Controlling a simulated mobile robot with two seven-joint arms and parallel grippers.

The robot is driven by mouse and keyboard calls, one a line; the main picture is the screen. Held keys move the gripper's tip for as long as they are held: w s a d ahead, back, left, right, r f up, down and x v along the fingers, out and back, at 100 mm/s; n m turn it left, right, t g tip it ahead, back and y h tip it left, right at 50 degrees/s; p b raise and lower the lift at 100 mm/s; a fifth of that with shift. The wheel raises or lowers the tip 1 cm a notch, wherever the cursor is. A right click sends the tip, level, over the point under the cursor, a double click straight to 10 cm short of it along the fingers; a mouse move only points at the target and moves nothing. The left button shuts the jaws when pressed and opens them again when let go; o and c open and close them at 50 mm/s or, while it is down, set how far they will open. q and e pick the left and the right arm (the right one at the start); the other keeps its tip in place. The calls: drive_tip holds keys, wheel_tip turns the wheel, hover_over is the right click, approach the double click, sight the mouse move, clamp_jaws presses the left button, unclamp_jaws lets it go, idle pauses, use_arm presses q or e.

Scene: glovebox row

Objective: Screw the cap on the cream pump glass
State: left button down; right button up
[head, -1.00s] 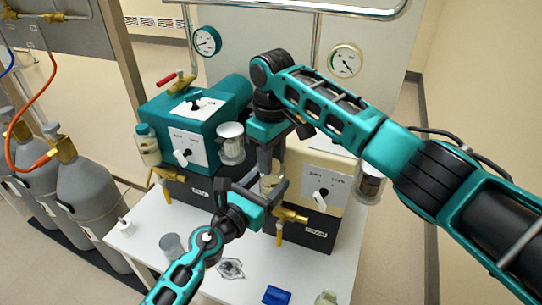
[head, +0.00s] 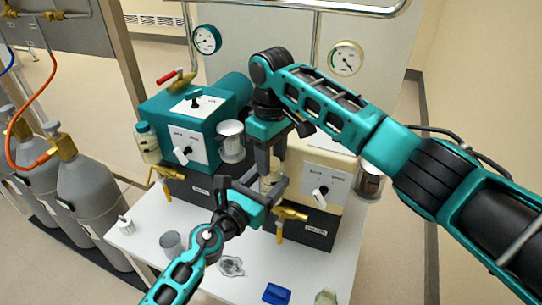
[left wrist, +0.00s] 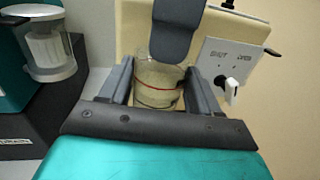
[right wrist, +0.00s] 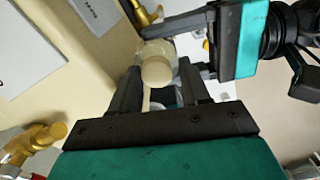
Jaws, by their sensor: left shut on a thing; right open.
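The cream pump (head: 318,180) stands on the right side of the white table. Its glass (head: 268,183) is at the pump's left side. In the left wrist view the glass (left wrist: 158,84) is clear, with a red line around it. My left gripper (left wrist: 160,92) is shut on the glass, one finger on each side. My right gripper (head: 271,158) is above the glass, pointing down, open. In the right wrist view a round cream cap (right wrist: 157,71) shows on the end of the glass, near the right fingertips. Whether its thread is engaged cannot be seen.
A beaker (head: 171,243), a glass dish (head: 230,266) and a blue item (head: 276,294) lie at the table's front. Gas cylinders (head: 88,195) stand left.

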use_arm(q)
drive_tip(key=shift+w+r, duration=0.15)
drive_tip(key=shift+r, duration=0.05)
use_arm(e)
drive_tip(key=r, duration=0.4)
drive_tip(key=shift+w+r, duration=0.25)
drive_tip(key=shift+r, duration=0.15)
drive_tip(key=shift+s, duration=0.1)
drive_tip(key=shift+c, duration=0.2)
drive_tip(key=n, duration=0.3)
drive_tip(key=shift+r, duration=0.35)
drive_tip(key=n, duration=0.2)
drive_tip(key=r+n, duration=0.1)
drive_tip(key=n, duration=0.1)
drive_tip(key=shift+a, duration=0.15)
drive_tip(key=n, duration=0.3)
drive_tip(key=r+n, duration=0.1)
drive_tip(key=n, duration=0.1)
drive_tip(key=shift+n, duration=0.4)
drive_tip(key=n, duration=0.3)
drive_tip(key=shift+d+r+n, duration=0.2)
drive_tip(key=shift+r+n, duration=0.05)
drive_tip(key=shift+n, duration=0.15)
